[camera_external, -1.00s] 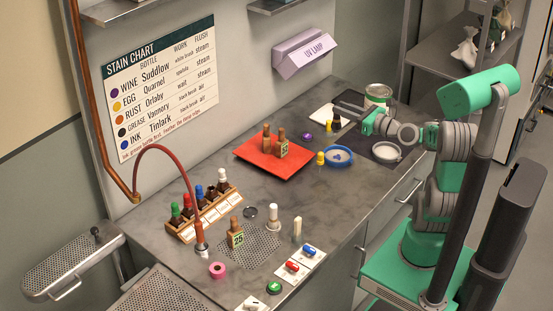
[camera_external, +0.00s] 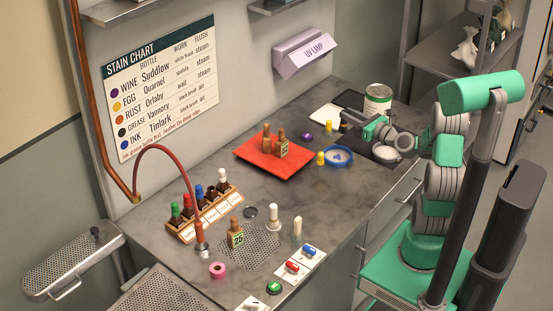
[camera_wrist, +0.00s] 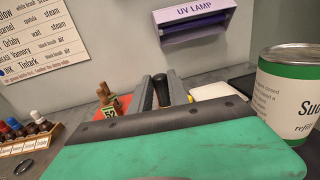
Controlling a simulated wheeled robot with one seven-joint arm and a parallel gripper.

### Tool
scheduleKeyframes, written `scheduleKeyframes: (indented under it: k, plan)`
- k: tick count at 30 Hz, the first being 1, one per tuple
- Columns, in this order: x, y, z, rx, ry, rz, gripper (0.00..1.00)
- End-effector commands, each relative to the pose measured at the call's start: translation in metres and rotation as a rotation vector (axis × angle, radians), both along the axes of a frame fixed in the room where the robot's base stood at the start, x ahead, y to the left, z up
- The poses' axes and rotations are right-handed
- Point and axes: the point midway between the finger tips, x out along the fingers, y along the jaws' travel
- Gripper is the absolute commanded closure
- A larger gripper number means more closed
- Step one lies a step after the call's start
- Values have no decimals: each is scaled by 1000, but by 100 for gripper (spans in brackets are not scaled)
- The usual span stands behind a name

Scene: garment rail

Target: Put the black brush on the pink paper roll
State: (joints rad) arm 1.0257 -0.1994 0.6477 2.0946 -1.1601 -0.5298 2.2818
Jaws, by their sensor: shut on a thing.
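The black brush (camera_wrist: 162,92) shows as a dark upright rounded handle between the two fingers of my gripper (camera_wrist: 160,88) in the wrist view. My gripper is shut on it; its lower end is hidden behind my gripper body. In the external view my gripper (camera_external: 349,125) is at the far right part of the counter, and the black brush (camera_external: 343,127) is a small dark shape at its fingertips. The pink paper roll (camera_external: 218,270) stands on the counter at the near left, far from my gripper, with its hole facing up.
A green-and-white can (camera_external: 378,101) stands beside my gripper. A bottle rack (camera_external: 205,217), hose (camera_external: 189,183) and green button (camera_external: 274,287) are near the roll.

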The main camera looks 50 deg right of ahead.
Motion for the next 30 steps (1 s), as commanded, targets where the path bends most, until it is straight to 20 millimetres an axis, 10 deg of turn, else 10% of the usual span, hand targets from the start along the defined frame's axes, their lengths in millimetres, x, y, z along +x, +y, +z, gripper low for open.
scheduleKeyframes:
  k: [16,27,28,30]
  plan:
    - [53,-25,-90,3,2,-1,100]
    - [53,-24,-97,1,0,-1,100]
    - [53,-24,-97,1,0,-1,78]
    - [53,-24,-96,0,0,-1,72]
